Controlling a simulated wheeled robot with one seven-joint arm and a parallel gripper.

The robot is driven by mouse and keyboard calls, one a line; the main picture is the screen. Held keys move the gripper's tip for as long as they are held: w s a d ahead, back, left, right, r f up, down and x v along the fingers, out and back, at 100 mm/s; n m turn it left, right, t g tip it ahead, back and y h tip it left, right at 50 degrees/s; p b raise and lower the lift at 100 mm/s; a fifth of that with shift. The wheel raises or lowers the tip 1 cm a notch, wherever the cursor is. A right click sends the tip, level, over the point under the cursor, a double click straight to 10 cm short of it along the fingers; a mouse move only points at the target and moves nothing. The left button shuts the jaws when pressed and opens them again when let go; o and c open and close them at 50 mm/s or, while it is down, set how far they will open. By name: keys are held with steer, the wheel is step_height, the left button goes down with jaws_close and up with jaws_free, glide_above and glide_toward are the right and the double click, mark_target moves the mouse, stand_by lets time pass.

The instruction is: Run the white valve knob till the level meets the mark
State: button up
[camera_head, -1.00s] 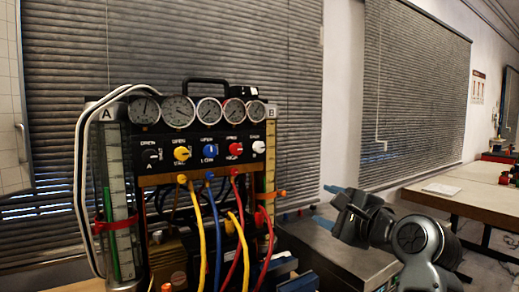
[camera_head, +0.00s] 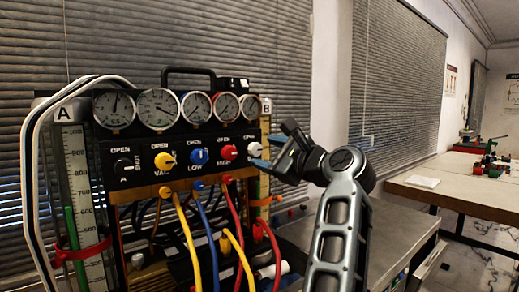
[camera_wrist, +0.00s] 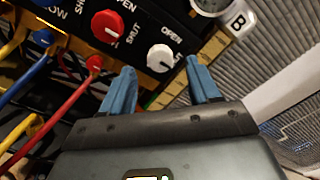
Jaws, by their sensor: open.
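The white valve knob (camera_head: 255,149) is at the right end of the black valve panel. It also shows in the wrist view (camera_wrist: 160,58), between OPEN and SHUT lettering. My gripper (camera_head: 270,152) is open, its blue fingertips just right of the knob and pointing at it. In the wrist view my gripper (camera_wrist: 160,68) has a finger to either side of the knob, apart from it. The left scaled tube A (camera_head: 76,170) holds a green column (camera_head: 76,240) with a red band (camera_head: 82,252) across it. Tube B (camera_head: 265,185) at the right is narrow and its level is hard to make out.
Yellow, blue and red knobs sit left of the white one, the red knob (camera_head: 228,152) closest. Gauges (camera_head: 158,108) line the top. Yellow, blue and red hoses (camera_head: 245,220) hang below. A metal-topped bench (camera_head: 400,235) is behind my arm.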

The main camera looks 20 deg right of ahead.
mark_target(257, 150)
steer(key=shift+x, duration=1.55)
steer(key=c, duration=1)
